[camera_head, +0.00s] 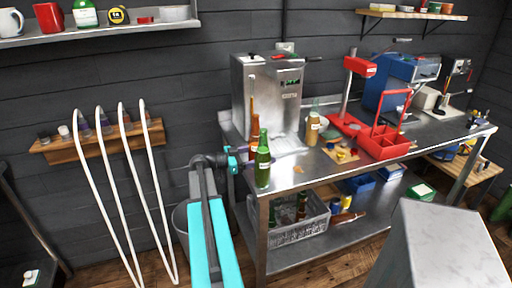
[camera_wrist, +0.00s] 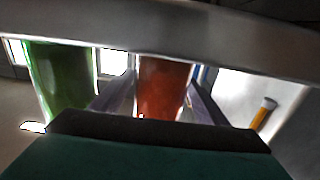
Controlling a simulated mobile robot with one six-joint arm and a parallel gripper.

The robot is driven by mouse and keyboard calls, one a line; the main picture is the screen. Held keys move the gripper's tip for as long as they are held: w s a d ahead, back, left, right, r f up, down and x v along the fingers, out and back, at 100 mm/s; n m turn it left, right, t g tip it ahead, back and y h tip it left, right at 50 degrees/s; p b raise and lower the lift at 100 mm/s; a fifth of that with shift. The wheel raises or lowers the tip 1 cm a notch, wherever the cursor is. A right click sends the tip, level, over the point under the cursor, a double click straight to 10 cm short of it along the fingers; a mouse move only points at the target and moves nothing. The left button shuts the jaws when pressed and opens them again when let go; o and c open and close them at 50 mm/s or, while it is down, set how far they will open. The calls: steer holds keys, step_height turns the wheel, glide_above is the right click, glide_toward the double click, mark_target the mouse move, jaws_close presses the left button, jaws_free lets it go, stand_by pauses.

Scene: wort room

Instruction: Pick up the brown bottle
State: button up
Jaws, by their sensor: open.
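The brown bottle (camera_head: 254,128) stands upright near the left end of the steel bench, just behind a green bottle (camera_head: 263,165). The green bottle hides part of it in the head view. My gripper (camera_wrist: 161,85) is open, with one finger on each side of the reddish-brown bottle (camera_wrist: 163,90) in the wrist view. I cannot tell whether the fingers touch it. The green bottle also shows left of the fingers in the wrist view (camera_wrist: 62,80). My gripper reaches in from the left in the head view (camera_head: 240,157).
A steel machine (camera_head: 268,90) stands behind the bottles. A tan bottle (camera_head: 313,128) and a red divided carrier (camera_head: 384,140) stand to the right on the bench (camera_head: 290,180). A grey crate (camera_head: 300,232) with bottles sits on the lower shelf.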

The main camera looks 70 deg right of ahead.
mark_target(256, 143)
steer(key=shift+s+d, duration=0.25)
steer(key=shift+s, duration=0.1)
stand_by(0.3)
steer(key=c, duration=1.5)
steer(key=shift+r, duration=0.2)
step_height(256, 143, up, 10)
steer(key=b, duration=0.2)
steer(key=shift+f, duration=0.15)
steer(key=shift+w, duration=0.1)
